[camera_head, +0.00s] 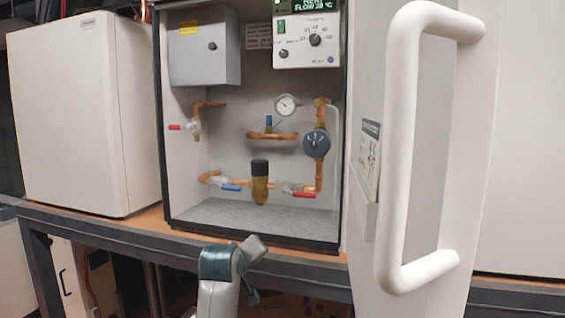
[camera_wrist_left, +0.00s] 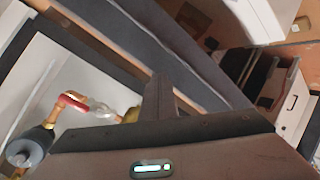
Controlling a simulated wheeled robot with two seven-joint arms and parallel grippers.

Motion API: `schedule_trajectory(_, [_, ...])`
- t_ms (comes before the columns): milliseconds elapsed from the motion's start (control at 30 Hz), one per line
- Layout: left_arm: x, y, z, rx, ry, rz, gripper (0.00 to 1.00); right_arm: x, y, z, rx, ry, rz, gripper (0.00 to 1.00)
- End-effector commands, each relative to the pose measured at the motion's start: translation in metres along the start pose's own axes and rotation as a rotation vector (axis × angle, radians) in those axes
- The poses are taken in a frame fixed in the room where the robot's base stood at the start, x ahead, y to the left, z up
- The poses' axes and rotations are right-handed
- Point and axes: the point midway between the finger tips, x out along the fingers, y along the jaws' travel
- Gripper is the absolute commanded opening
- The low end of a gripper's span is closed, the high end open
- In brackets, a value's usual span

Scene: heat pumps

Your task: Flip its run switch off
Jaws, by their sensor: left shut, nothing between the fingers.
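The heat pump's white control panel (camera_head: 306,40) is at the top of the open cabinet in the head view. It carries a lit green display (camera_head: 318,5), a small green switch (camera_head: 282,27) that looks like the run switch, and a dark dial (camera_head: 315,40). The switch's position is too small to read. My left gripper (camera_head: 257,246) is low in front of the cabinet's bottom edge, well below the panel and apart from it. In the left wrist view its fingers (camera_wrist_left: 160,92) are together and empty. My right gripper is not in view.
A grey box (camera_head: 205,48), copper pipes, a gauge (camera_head: 287,104) and valves with red and blue handles fill the cabinet (camera_head: 240,218). The open door with a thick white handle (camera_head: 401,150) stands at right. A white unit (camera_head: 68,115) stands at left. The bench edge (camera_head: 120,236) runs below.

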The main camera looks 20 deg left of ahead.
Motion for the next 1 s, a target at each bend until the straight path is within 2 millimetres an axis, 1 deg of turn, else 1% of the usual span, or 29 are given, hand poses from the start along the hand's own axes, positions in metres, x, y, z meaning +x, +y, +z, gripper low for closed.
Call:
schedule_trajectory(233, [-0.009, 0.051, -0.049, -0.098, 0.042, 0.06, 0.0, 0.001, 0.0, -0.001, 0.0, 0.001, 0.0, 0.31])
schedule_trajectory(467, [-0.035, 0.119, -0.114, -0.226, 0.085, 0.146, 0.0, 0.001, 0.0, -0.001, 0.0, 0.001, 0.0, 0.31])
schedule_trajectory(600, [-0.058, 0.161, -0.153, -0.304, 0.106, 0.204, 0.0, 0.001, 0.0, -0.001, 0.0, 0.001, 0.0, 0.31])
schedule_trajectory(667, [-0.069, 0.179, -0.169, -0.338, 0.112, 0.23, 0.0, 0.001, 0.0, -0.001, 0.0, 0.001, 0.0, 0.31])
schedule_trajectory(700, [-0.077, 0.191, -0.179, -0.361, 0.116, 0.248, 0.0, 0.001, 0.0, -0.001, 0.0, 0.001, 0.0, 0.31])
schedule_trajectory(767, [-0.09, 0.208, -0.195, -0.393, 0.122, 0.275, 0.0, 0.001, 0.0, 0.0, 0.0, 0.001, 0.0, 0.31])
schedule_trajectory(900, [-0.124, 0.248, -0.231, -0.466, 0.131, 0.34, 0.0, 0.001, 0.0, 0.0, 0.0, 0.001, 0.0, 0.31])
schedule_trajectory(967, [-0.14, 0.264, -0.245, -0.496, 0.133, 0.367, 0.0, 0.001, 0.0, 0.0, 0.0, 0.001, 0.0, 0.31])
schedule_trajectory(1000, [-0.151, 0.275, -0.255, -0.517, 0.133, 0.387, 0.0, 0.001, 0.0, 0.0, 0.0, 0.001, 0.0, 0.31])
